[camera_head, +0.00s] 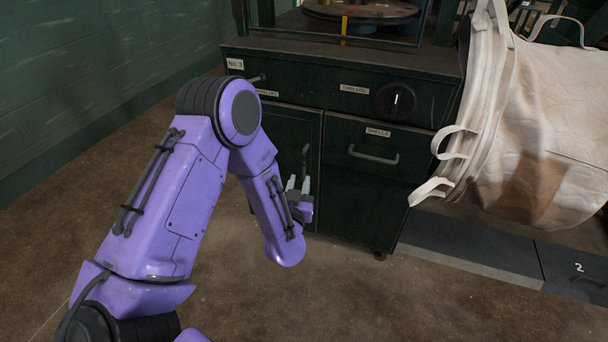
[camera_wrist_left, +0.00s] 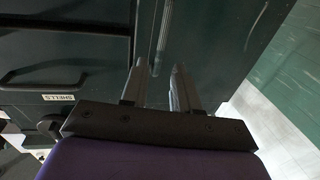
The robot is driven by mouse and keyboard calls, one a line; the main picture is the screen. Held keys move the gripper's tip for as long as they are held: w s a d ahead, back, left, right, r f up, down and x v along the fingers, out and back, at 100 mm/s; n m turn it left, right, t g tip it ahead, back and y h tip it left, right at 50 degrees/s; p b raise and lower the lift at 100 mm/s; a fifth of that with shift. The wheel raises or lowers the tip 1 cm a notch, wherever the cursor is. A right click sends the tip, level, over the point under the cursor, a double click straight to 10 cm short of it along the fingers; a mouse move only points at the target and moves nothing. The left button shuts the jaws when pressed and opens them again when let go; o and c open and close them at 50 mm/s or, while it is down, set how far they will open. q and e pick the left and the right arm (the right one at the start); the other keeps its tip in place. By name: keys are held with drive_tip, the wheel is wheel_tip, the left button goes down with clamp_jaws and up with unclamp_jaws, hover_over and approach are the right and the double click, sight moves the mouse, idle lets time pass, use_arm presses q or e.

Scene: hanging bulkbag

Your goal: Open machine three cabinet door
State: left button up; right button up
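The dark green machine labelled No. 3 (camera_head: 330,65) stands at the centre of the head view. Its cabinet door (camera_head: 288,122) is at the lower left of the front and looks closed, partly hidden behind my left arm. A thin vertical handle (camera_head: 306,158) is near the door's right edge. My left gripper (camera_head: 299,184) is open and empty just below the handle. In the left wrist view the two fingers (camera_wrist_left: 158,75) stand apart in front of the door, with the handle (camera_wrist_left: 163,30) beyond their tips. I cannot tell any contact. My right gripper is not in view.
A drawer labelled SHELLS (camera_head: 376,150) and a dark knob (camera_head: 396,101) are right of the door. A large white bulk bag (camera_head: 545,130) hangs at the right. The brown floor (camera_head: 190,260) left of the machine is clear up to the green wall (camera_head: 90,80).

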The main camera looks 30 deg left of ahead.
sight(304, 167)
use_arm(q)
drive_tip(key=b+x, duration=0.1)
drive_tip(key=x, duration=0.6)
drive_tip(key=shift+a+f+b, duration=0.1)
drive_tip(key=shift+f+b, duration=0.05)
drive_tip(key=shift+b, duration=0.2)
drive_tip(key=shift+w+a, duration=0.2)
drive_tip(key=shift+w, duration=0.35)
clamp_jaws()
